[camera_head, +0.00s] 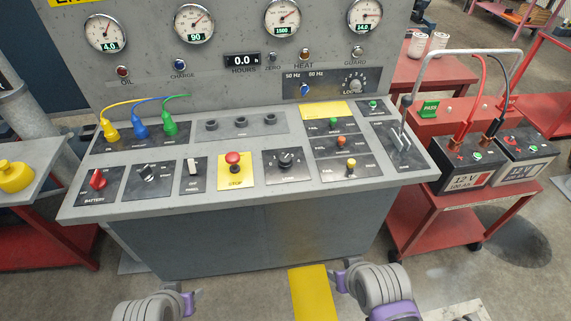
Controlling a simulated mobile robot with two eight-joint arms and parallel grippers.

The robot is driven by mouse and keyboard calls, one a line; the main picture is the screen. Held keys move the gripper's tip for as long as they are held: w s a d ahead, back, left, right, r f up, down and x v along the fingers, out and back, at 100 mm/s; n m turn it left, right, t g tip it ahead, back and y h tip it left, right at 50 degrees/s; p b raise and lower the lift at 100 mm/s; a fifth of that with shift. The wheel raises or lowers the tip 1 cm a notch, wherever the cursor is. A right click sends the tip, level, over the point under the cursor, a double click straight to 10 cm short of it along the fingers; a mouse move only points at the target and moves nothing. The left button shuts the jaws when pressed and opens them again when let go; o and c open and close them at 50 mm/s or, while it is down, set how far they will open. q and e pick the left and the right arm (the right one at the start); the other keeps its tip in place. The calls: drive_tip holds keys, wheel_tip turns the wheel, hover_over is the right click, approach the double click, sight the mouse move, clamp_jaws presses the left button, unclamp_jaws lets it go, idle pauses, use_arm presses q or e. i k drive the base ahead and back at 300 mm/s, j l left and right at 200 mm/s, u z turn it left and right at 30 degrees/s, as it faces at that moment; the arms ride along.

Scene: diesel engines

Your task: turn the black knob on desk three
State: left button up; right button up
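A grey control desk (330,197) fills the middle of the head view; no desk number is readable on it. A black knob (286,160) with a light pointer sits on a black plate right of the red stop button. Another black knob (147,172) sits on a plate at the left of the desk. My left gripper (190,298) and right gripper (339,278) are low in front of the desk, apart from all knobs. Their fingers are too small and partly hidden to tell open from shut.
A red battery switch (97,180), a red stop button (233,158), coloured plugs (140,129) and a lever (402,118) crowd the desk. A red cart (452,207) with two batteries stands at right. A bench (30,185) stands at left.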

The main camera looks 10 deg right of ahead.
sight(284, 162)
drive_tip(key=i+j, duration=0.1)
drive_tip(key=j, duration=0.25)
drive_tip(key=i+j+z, duration=0.1)
drive_tip(key=j, duration=0.25)
drive_tip(key=i+z, duration=0.1)
drive_tip(key=z, duration=0.35)
drive_tip(key=l+z, duration=0.1)
drive_tip(key=z, duration=0.4)
drive_tip(key=i+z, duration=0.15)
drive_tip(key=z, duration=0.3)
drive_tip(key=i+z, duration=0.15)
drive_tip(key=i+j, duration=0.05)
drive_tip(key=i, duration=0.05)
